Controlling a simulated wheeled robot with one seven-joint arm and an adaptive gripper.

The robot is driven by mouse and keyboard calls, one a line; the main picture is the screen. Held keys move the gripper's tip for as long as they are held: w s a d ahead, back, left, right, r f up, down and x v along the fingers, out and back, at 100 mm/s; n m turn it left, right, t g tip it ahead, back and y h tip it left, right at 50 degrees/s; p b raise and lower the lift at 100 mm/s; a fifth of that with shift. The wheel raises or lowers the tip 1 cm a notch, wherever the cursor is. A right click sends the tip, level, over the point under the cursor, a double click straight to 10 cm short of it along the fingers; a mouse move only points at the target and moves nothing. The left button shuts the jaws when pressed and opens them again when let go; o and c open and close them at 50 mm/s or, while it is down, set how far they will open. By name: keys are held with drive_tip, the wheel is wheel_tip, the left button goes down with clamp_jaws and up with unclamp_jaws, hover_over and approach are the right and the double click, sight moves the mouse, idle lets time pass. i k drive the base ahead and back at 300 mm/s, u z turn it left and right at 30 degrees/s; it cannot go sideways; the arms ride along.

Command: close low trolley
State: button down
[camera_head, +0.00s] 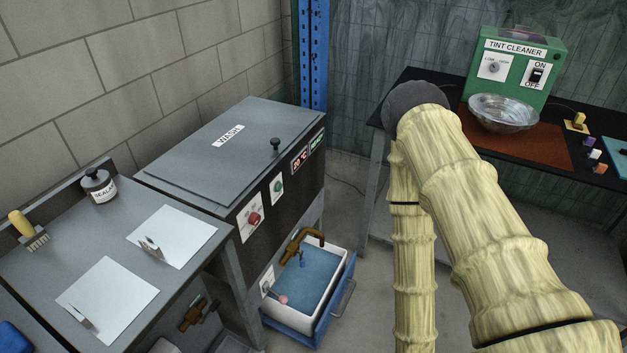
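The low trolley is a blue frame (287,327) near the floor, under the right end of the wash unit (247,220). It sticks out from beneath the unit into the aisle. It carries a white tub (322,292) with a blue inside. A grey handle (344,298) is on its right-hand face. My arm, in pale ribbed covers, rises to a dark elbow at the right, and its forearm runs down out of the picture. My gripper is out of view, so its state and its distance from the trolley are hidden.
A brown tap (303,240) hangs over the tub. A grey worktop (95,250) with white sheets and a sealant jar (99,186) stands left. A black table (405,78) with the green tint cleaner (515,70) stands right. Bare floor (372,320) lies between trolley and forearm.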

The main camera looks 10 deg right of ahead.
sight(315, 292)
drive_tip(key=z, duration=1.35)
drive_tip(key=k, duration=0.8)
drive_tip(key=u, duration=0.8)
drive_tip(key=i, duration=0.5)
drive_tip(key=u, duration=0.05)
